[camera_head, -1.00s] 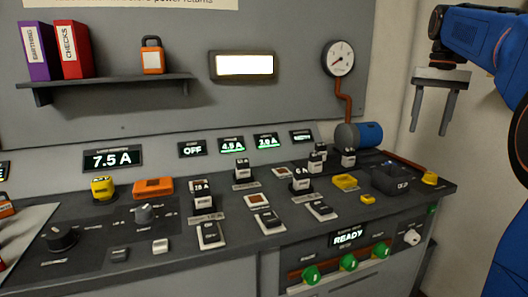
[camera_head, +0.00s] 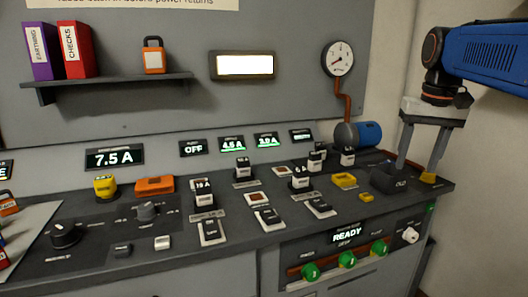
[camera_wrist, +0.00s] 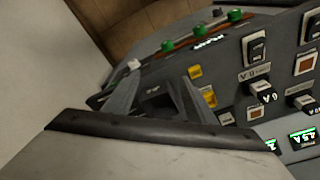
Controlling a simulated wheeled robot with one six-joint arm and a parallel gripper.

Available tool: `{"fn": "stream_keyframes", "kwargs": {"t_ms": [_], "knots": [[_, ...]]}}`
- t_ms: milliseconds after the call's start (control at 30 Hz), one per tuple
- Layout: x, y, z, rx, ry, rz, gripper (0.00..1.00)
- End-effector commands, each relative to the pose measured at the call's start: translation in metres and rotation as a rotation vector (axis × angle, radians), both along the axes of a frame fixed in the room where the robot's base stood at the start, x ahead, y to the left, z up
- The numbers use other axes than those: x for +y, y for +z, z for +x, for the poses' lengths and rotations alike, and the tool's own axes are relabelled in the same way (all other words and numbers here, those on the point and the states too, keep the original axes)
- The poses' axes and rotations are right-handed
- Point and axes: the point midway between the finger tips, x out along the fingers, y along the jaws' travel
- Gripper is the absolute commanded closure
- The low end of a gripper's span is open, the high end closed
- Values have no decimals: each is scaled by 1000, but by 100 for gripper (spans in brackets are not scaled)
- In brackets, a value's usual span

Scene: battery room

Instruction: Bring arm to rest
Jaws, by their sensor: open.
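My gripper (camera_head: 420,166) hangs at the right end of the console in the head view, fingers pointing down and spread apart with nothing between them. My blue arm reaches in from the right edge. In the head view the fingertips overlap the dark box (camera_head: 386,180) at the console's right end; whether they touch it I cannot tell. The wrist view shows my two grey fingers (camera_wrist: 158,92) apart, with the console (camera_wrist: 215,72) beyond them.
The console (camera_head: 150,262) carries switches, a yellow knob (camera_head: 105,187), an orange block (camera_head: 154,185) and green knobs (camera_head: 347,260) on its front. A gauge (camera_head: 338,58) and a shelf (camera_head: 120,84) with binders and a padlock are on the wall. Bare wall lies to the right.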

Motion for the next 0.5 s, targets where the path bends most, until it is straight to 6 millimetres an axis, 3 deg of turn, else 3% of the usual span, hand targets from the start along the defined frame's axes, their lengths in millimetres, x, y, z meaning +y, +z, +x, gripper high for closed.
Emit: {"fn": "stream_keyframes", "kwargs": {"t_ms": [200,500], "knots": [[32,-51,-56,-67,65,-19,49],[63,-135,-129,-162,151,-42,49]]}}
